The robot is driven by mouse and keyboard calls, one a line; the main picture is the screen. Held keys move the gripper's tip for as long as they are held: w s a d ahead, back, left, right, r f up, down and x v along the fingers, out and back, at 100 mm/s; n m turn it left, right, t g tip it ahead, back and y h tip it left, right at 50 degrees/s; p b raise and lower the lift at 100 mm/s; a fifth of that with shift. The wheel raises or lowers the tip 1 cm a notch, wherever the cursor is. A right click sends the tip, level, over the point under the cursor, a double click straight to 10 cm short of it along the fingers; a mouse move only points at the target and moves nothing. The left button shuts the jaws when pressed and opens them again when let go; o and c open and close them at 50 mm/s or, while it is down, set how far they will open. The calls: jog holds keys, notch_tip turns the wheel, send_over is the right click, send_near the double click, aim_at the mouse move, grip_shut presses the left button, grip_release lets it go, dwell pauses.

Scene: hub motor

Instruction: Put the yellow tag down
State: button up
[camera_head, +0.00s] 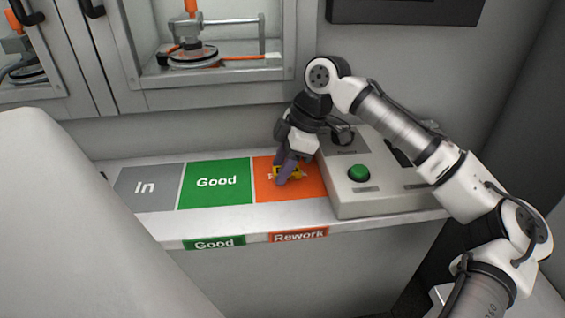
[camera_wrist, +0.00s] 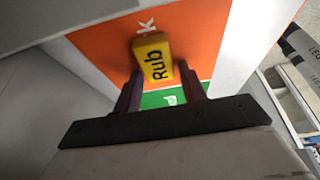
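The yellow tag (camera_wrist: 154,61) is a small block with "Rub" in dark letters. In the wrist view it is over the orange Rework field, at the far end of my fingers. My gripper (camera_wrist: 160,72) has its two purple fingers spread, one on each side of the tag's near end, with a gap visible on the right. In the head view my gripper (camera_head: 284,176) points down at the orange field (camera_head: 309,184), and the tag (camera_head: 298,172) shows partly behind the fingers. I cannot tell exactly whether the tag touches the surface.
The green Good field (camera_head: 216,196) and grey In field (camera_head: 145,203) lie to the left and look empty. A control box (camera_head: 372,196) with a green button (camera_head: 359,173) stands close on the right. A windowed cabinet (camera_head: 200,99) is behind.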

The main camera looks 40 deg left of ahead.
jog(key=shift+o, duration=0.9)
jog(key=shift+r, duration=0.1)
jog(key=p+v, duration=0.2)
jog(key=v, duration=1)
